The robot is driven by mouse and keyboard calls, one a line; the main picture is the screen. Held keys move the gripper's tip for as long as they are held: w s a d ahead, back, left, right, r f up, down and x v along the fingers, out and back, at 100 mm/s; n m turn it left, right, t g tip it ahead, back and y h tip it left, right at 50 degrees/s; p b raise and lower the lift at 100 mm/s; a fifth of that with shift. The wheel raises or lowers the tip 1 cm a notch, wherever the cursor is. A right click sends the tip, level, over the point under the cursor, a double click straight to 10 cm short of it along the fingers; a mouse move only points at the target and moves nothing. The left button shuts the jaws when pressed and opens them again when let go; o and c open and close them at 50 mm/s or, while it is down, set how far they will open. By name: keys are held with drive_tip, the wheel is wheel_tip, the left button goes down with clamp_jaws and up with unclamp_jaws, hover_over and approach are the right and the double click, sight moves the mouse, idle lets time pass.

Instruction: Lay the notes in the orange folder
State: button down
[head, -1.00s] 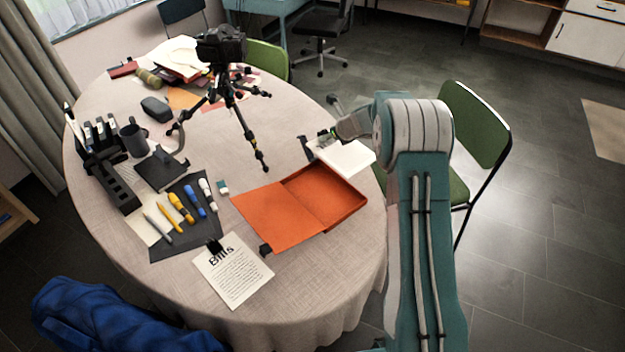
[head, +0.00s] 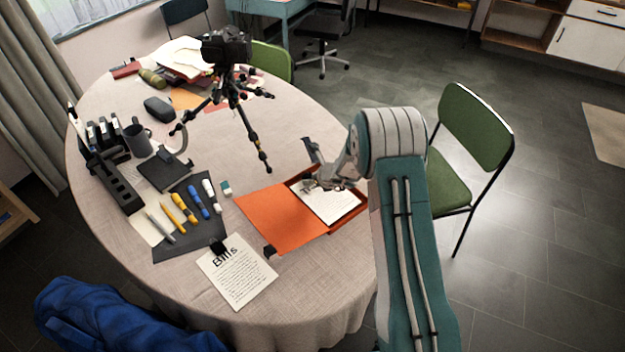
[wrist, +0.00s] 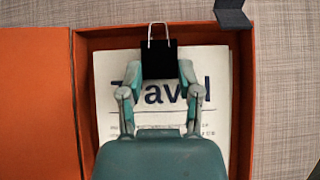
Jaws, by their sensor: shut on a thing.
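The orange folder (head: 272,222) lies open on the round table, its flat cover to the left and its shallow tray to the right. The white notes (head: 335,204), headed with large dark letters partly hidden by my gripper, are within the tray's outline. In the wrist view the notes (wrist: 106,75) lie between the tray's orange walls (wrist: 246,110). A black binder clip (wrist: 158,56) is at their top edge. My gripper (wrist: 160,82) is shut on this clip, over the tray. Whether the notes rest fully on the tray's floor I cannot tell.
A clipped "Bills" sheet (head: 237,274) lies in front of the folder. A camera tripod (head: 236,95) stands behind it. Markers (head: 184,208) on a dark mat and a black desk organizer (head: 115,180) are to the left. A green chair (head: 475,130) stands at the right.

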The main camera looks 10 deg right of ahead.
drive_tip(key=shift+d+f, duration=0.15)
drive_tip(key=shift+f, duration=0.05)
drive_tip(key=shift+c, duration=1.5)
unclamp_jaws()
